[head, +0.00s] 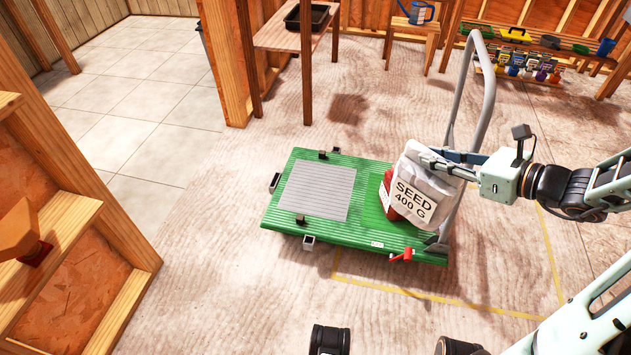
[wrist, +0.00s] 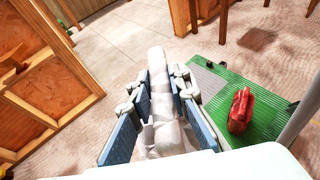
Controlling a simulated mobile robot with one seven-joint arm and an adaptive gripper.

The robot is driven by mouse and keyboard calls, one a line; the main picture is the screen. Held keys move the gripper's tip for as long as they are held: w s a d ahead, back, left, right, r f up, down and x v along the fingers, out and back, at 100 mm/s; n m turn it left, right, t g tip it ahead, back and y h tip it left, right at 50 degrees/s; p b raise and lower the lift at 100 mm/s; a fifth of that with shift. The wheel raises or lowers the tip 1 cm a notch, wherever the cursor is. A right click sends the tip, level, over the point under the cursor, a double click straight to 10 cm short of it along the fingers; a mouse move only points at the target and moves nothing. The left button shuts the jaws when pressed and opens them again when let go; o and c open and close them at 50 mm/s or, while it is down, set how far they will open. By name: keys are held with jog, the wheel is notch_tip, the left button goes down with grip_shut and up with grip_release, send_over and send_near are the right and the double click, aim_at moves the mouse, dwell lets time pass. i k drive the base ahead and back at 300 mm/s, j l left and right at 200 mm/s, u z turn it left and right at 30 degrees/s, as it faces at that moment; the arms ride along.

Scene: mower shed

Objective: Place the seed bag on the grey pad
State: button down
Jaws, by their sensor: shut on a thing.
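The seed bag (head: 418,188) is a white sack with a label reading "SEED 400 G". My gripper (head: 440,163) is shut on the upper part of the bag. In the wrist view the pale bag (wrist: 162,110) sits between the two blue finger pads (wrist: 158,105). In the head view the bag appears over the right part of a green cart deck. The grey pad (head: 317,190) lies flat and bare on the deck's left part. In the wrist view part of the pad (wrist: 208,79) shows right of the fingers.
A red item (wrist: 240,110) lies on the green cart (head: 350,228), partly hidden behind the bag in the head view. The cart's grey handle (head: 476,110) rises at its right. A wooden shelf (head: 60,215) stands at left. Floor around the cart is largely clear.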

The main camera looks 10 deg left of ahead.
aim_at(317, 192)
jog(key=i+j, duration=0.75)
jog(key=i, duration=0.1)
